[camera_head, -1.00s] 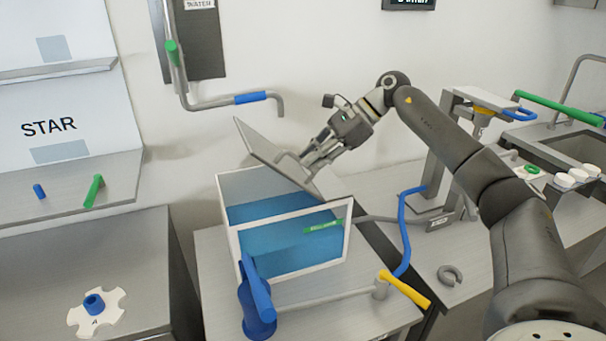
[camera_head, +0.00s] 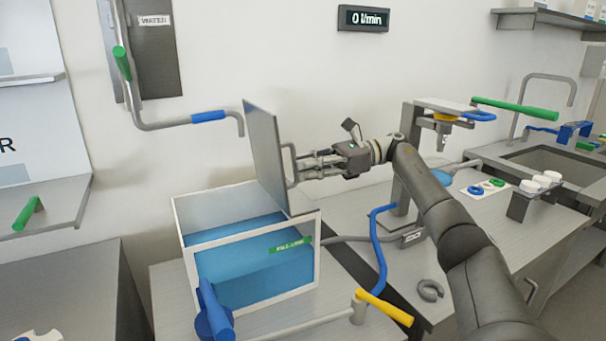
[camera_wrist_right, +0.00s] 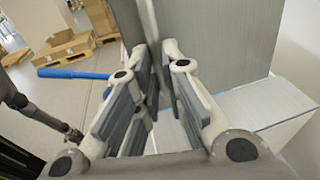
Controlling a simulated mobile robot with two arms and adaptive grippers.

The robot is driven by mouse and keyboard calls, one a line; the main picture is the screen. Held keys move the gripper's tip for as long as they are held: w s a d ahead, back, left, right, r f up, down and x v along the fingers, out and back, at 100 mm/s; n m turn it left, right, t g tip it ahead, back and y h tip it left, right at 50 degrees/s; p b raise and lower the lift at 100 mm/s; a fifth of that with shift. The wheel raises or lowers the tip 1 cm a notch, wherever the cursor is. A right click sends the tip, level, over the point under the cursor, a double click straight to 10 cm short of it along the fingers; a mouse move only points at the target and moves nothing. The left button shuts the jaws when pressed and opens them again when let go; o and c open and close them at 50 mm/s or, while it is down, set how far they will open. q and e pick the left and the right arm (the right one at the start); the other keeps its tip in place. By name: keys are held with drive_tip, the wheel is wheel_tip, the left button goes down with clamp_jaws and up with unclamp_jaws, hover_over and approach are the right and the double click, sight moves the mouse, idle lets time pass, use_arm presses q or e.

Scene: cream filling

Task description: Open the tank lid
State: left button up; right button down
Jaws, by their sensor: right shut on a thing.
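The tank (camera_head: 254,290) is a clear box with white edges and blue liquid inside, standing on the grey counter. Its grey lid (camera_head: 264,155) stands nearly upright above the tank's right side, so the top is open. My right gripper (camera_head: 296,166) is shut on the handle (camera_head: 289,165) on the lid's right face. In the right wrist view, the fingers (camera_wrist_right: 158,92) close around the thin handle bar (camera_wrist_right: 151,45), with the lid plate (camera_wrist_right: 205,35) behind it.
A blue-handled valve (camera_head: 214,315) stands at the tank's front left, and a yellow-handled valve (camera_head: 384,307) at its front right. A blue hose (camera_head: 378,245) runs right of the tank. A pipe with a blue sleeve (camera_head: 207,116) hangs above left of the lid.

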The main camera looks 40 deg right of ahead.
drive_tip(key=shift+d, duration=0.1)
idle(0.4)
drive_tip(key=c, duration=1.5)
unclamp_jaws()
drive_tip(key=shift+v, duration=3.75)
drive_tip(key=shift+f, duration=0.1)
